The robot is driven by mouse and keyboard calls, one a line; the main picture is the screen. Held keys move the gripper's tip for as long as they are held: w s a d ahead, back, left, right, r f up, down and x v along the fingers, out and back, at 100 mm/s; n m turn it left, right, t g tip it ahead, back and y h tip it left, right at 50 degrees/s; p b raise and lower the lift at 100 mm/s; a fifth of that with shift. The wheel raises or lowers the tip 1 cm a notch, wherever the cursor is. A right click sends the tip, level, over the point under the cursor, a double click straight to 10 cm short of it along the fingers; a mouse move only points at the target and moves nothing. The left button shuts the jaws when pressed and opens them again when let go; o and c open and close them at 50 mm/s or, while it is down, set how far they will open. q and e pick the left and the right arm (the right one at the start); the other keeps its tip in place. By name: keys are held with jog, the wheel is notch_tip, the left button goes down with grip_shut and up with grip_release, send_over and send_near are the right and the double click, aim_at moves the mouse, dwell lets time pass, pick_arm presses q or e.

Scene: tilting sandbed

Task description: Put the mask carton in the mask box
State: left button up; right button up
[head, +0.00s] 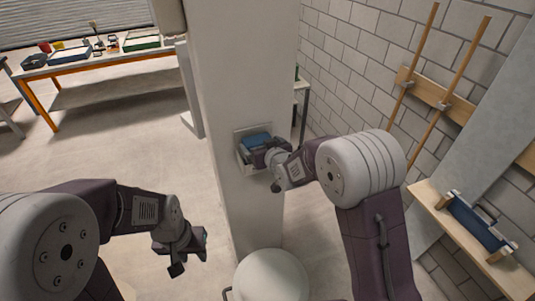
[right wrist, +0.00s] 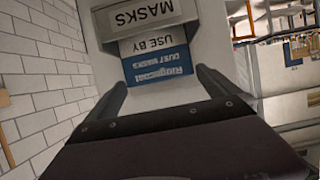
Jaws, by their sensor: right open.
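The mask box (head: 246,166) is a pale open-topped holder fixed to the white pillar; its front wall, labelled "MASKS", shows upside down in the right wrist view (right wrist: 150,33). The blue and white mask carton (head: 256,139) sits in the box, its upper part sticking out above the front wall. Its "Ridgecoat dust masks" print shows in the right wrist view (right wrist: 155,64). My right gripper (right wrist: 163,80) is open, its fingers apart either side of the carton's exposed end, not clamped on it. My left gripper (head: 190,256) is low at the left, empty, jaws apart.
The white pillar (head: 240,70) stands in the centre. A rounded white container (head: 271,276) stands at its foot. A wooden shelf (head: 470,240) with a blue toolbox-like item (head: 475,222) is at the right. A table (head: 100,56) with trays stands at the back left. Floor between is clear.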

jog(key=b+v, duration=0.2)
jog(key=v, duration=0.6)
jog(key=s+d+f+m+g+h, duration=0.25)
jog(key=s+d+f+g, duration=0.25)
jog(key=s+d+f, duration=0.3)
jog(key=s+d+f+g, duration=0.3)
jog(key=s, duration=0.5)
jog(key=s+d+f+m+g+h, duration=0.1)
jog(key=s+d+f+g, duration=0.2)
jog(key=s, duration=0.5)
jog(key=shift+s+d+f+g, duration=0.15)
jog(key=shift+f+g, duration=0.25)
jog(key=shift+f, duration=0.3)
jog(key=shift+h, duration=0.25)
notch_tip(320, 180, down, 5)
jog(key=b, duration=0.5)
